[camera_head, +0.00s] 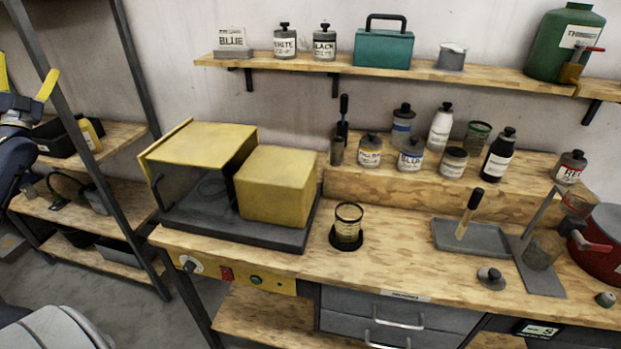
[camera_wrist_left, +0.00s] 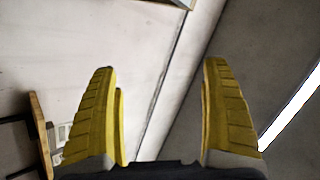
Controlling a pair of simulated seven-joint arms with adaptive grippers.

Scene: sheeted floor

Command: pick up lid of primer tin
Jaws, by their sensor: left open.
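A small round grey lid with a dark knob (camera_head: 491,278) lies flat on the wooden bench top, toward the front right; I cannot read any label naming it as the primer tin's lid. Which container is the primer tin is not clear. My left gripper (camera_head: 24,85) is at the far left edge in the head view, in front of the shelf rack and far from the lid. Its two yellow fingers also show spread apart and empty in the left wrist view (camera_wrist_left: 160,115), with wall and ceiling behind them. My right gripper is not in view.
A red pot (camera_head: 598,245) stands at the right. A yellow box (camera_head: 277,187) and a mesh cup (camera_head: 347,225) stand left. Bottles line the raised shelf behind.

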